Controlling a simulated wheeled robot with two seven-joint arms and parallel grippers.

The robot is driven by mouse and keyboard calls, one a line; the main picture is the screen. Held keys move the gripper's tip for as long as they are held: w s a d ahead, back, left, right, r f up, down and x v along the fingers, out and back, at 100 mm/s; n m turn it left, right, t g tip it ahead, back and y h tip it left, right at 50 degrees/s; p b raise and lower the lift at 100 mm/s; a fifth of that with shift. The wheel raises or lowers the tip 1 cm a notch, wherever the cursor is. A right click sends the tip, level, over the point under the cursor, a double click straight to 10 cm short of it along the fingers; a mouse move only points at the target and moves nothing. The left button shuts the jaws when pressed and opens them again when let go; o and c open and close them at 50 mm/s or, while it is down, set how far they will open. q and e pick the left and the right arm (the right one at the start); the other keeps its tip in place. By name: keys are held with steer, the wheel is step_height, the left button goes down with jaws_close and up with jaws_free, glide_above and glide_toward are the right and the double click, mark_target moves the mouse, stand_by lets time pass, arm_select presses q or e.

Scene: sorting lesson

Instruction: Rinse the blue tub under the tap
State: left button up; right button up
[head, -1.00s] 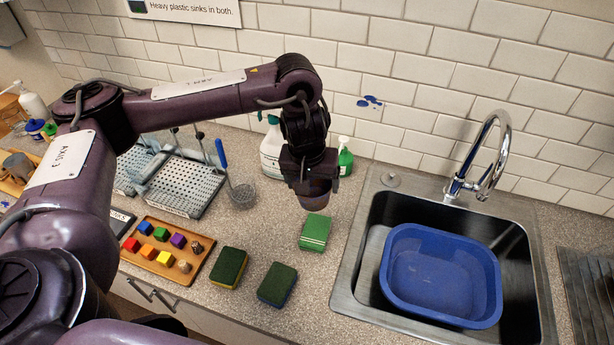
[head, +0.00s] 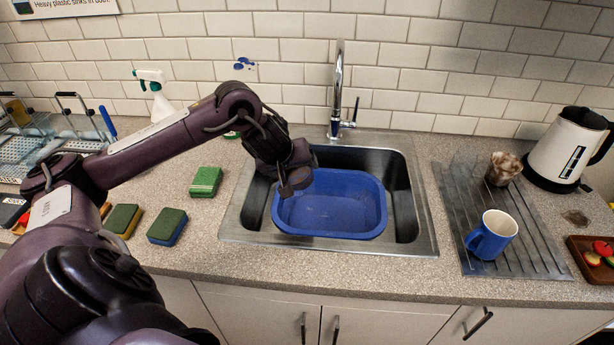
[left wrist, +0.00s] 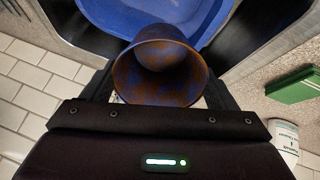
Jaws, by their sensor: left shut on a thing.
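The blue tub (head: 330,211) sits upright in the steel sink (head: 405,200), and its inside looks slightly dull at the bottom. It also shows at the top of the left wrist view (left wrist: 108,14). The chrome tap (head: 338,95) stands behind the sink; I see no water running from it. My left gripper (head: 294,182) is over the left back part of the tub. It is shut on a brown and blue stained cup (left wrist: 160,75), seen clearly in the left wrist view; the arm mostly hides it in the head view. My right gripper is out of view.
Green sponges (head: 205,181) lie on the counter left of the sink, with a spray bottle (head: 153,95) behind. A drainer (head: 520,252) on the right holds a blue mug (head: 492,236) and a stained cup (head: 503,168). A kettle (head: 565,145) stands beyond.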

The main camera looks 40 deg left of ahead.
mark_target(301, 172)
arm_select(q)
steer(key=shift+w+a+f, duration=0.15)
steer(key=shift+w+a, duration=0.1)
steer(key=shift+w, duration=0.2)
steer(key=w, duration=0.1)
steer(key=w+b, duration=0.1)
steer(key=w, duration=0.1)
steer(key=shift+w+a+f, duration=0.15)
steer(key=shift+a+f, duration=0.05)
steer(key=shift+f, duration=0.2)
steer(key=w+a+f+b, duration=0.1)
steer(key=w+b, duration=0.1)
steer(key=w, duration=0.7)
steer(key=shift+w+a+f, duration=0.2)
steer(key=shift+w+f, duration=0.15)
steer(key=shift+f, duration=0.05)
